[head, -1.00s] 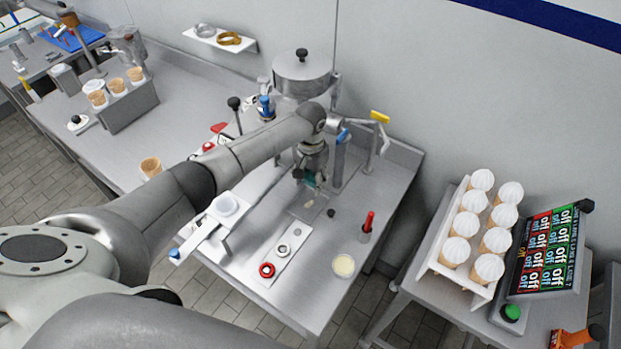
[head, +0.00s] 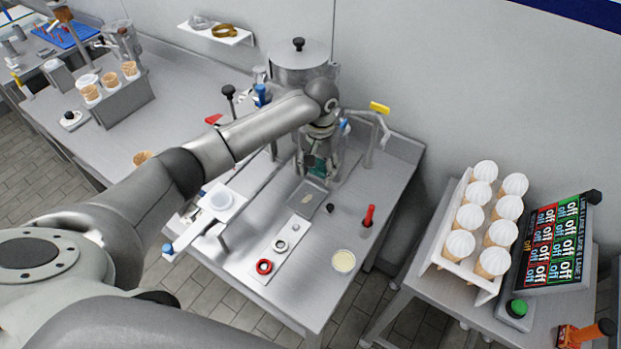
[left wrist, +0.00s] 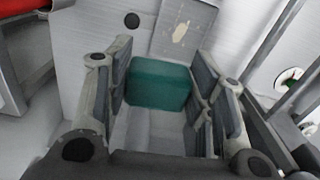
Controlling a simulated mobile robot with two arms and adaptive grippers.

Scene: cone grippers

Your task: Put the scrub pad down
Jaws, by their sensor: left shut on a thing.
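The scrub pad (left wrist: 158,84) is a green block between the fingers of my left gripper (left wrist: 170,95) in the left wrist view. The gripper is shut on it. In the head view my left gripper (head: 314,162) hangs over the metal table beside the tall machine, and a bit of the green pad (head: 319,172) shows below it. A grey tray with a pale patch (head: 306,199) lies just in front of the pad; it also shows in the left wrist view (left wrist: 205,20). I cannot tell whether the pad touches the table. My right gripper is not in view.
A silver machine with a lidded top (head: 300,62) stands behind. A strip with rings (head: 280,250), a red-handled tool (head: 368,215) and a round yellowish dish (head: 343,261) are on the table. A rack of white-topped cones (head: 480,215) stands at the right.

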